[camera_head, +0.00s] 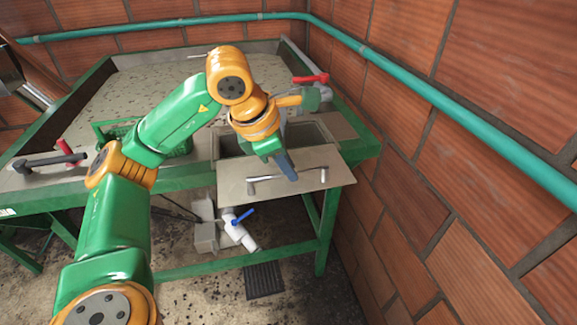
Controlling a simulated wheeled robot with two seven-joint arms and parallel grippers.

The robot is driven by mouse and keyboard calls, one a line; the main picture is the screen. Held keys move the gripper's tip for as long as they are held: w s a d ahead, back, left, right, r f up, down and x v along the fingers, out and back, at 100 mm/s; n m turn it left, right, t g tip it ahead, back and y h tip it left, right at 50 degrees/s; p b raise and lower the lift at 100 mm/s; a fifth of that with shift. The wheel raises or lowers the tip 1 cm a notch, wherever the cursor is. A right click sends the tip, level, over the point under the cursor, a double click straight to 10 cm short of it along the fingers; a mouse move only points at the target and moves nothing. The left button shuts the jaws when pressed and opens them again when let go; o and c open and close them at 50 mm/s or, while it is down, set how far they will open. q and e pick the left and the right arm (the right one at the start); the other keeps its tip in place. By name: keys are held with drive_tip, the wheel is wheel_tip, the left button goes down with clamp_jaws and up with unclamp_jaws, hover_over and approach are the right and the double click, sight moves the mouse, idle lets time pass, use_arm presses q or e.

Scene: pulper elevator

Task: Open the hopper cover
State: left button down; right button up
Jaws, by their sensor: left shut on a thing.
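The hopper cover (235,184) is a flat pale grey panel with a metal bar handle (312,175) along its middle. It lies at the table's front right, and its front part hangs out past the green front edge. Behind it, part of the dark hopper opening (232,143) shows uncovered. My left gripper (289,170) reaches down from above to the cover's handle and is shut on it. The arm and wrist hide part of the opening and the middle of the handle. My right gripper is not in view.
The green-framed table has a speckled top (140,85). A green basket (178,148) stands left of the opening. A white pipe with a blue valve (238,222) is below. Brick walls and a teal pipe (440,105) close off the right.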

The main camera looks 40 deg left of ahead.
use_arm(q)
drive_tip(key=shift+r, duration=0.1)
drive_tip(key=shift+w, duration=0.1)
drive_tip(key=c, duration=0.8)
unclamp_jaws()
drive_tip(key=shift+a, duration=0.1)
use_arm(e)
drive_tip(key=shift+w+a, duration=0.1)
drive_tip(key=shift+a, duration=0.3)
use_arm(q)
drive_tip(key=shift+r, duration=0.35)
drive_tip(key=v, duration=0.6)
drive_tip(key=shift+s, duration=0.3)
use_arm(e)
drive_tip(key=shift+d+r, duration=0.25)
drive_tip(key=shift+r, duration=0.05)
use_arm(q)
drive_tip(key=shift+r, duration=0.1)
